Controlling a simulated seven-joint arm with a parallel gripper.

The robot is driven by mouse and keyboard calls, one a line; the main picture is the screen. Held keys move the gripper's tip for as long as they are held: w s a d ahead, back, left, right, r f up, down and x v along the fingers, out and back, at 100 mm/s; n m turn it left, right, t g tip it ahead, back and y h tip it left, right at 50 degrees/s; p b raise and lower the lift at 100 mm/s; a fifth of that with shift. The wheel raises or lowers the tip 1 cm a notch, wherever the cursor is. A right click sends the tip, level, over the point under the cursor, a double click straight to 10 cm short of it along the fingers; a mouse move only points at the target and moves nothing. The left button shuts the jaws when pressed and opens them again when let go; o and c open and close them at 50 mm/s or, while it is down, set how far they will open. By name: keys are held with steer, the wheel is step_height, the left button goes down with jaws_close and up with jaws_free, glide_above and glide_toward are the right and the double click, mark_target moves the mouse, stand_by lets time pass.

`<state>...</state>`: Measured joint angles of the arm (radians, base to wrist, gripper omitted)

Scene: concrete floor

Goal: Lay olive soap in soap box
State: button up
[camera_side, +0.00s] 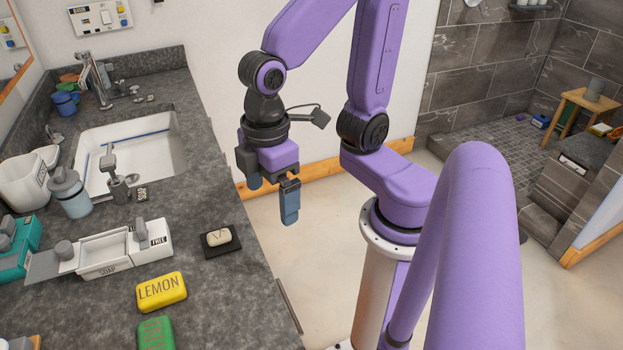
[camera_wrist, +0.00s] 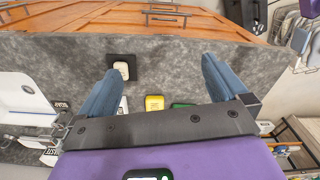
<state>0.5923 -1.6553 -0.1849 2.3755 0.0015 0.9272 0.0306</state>
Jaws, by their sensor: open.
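A green soap bar (camera_side: 156,335) lies at the counter's front, cut by the picture's lower edge; its lettering is not readable. It shows partly above my gripper's bar in the wrist view (camera_wrist: 182,105). A white box labelled SOAP (camera_side: 106,268) stands on the counter left of the yellow LEMON bar (camera_side: 162,291). A cream soap bar (camera_side: 219,237) rests on a black dish; it also shows in the wrist view (camera_wrist: 122,69). My gripper (camera_side: 271,204) is open and empty, in the air right of the counter edge. Its two blue fingers stand wide apart in the wrist view (camera_wrist: 158,66).
A white sink (camera_side: 150,160) with a tap, a pump bottle (camera_side: 70,193) and cups fills the counter's far part. A teal container (camera_side: 15,248) stands at the left edge. Bare counter lies around the black dish (camera_side: 207,250).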

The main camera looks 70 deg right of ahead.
steer(key=s+d, duration=0.4)
steer(key=d, duration=0.1)
steer(key=shift+f+n, duration=0.3)
steer(key=shift+s+d+f, duration=0.1)
steer(key=shift+s+d, duration=0.25)
steer(key=shift+s, duration=0.2)
steer(key=shift+c, duration=1.1)
